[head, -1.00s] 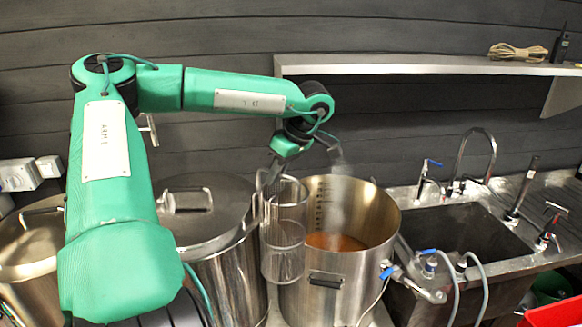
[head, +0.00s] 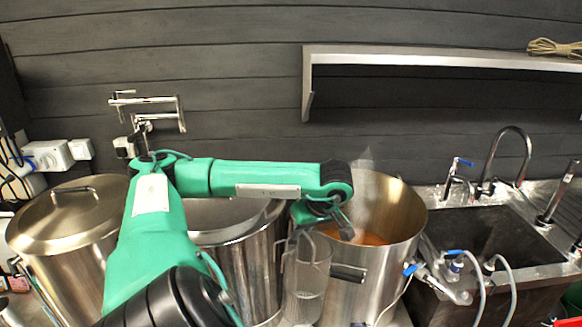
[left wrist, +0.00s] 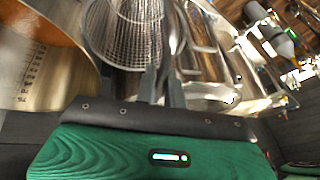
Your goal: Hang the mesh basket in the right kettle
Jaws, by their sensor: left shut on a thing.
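The wire mesh basket (head: 306,282) is upright in the head view, in front of the left side of the right kettle (head: 392,255). It is outside the kettle, its top below the kettle's rim. My left gripper (head: 300,236) is shut at the basket's top; the fingers are partly hidden by the wrist. In the left wrist view my left gripper (left wrist: 160,88) has its fingers together at the basket (left wrist: 128,35). The right kettle, open and steaming, holds orange-brown wort; its graduated inner wall (left wrist: 38,80) shows there too. My right gripper is not in view.
A middle kettle (head: 250,262) stands close on the left, partly behind my arm. A lidded kettle (head: 70,245) is at far left. A sink (head: 490,245) with taps and hoses is on the right. A wall shelf (head: 440,58) is above the right kettle.

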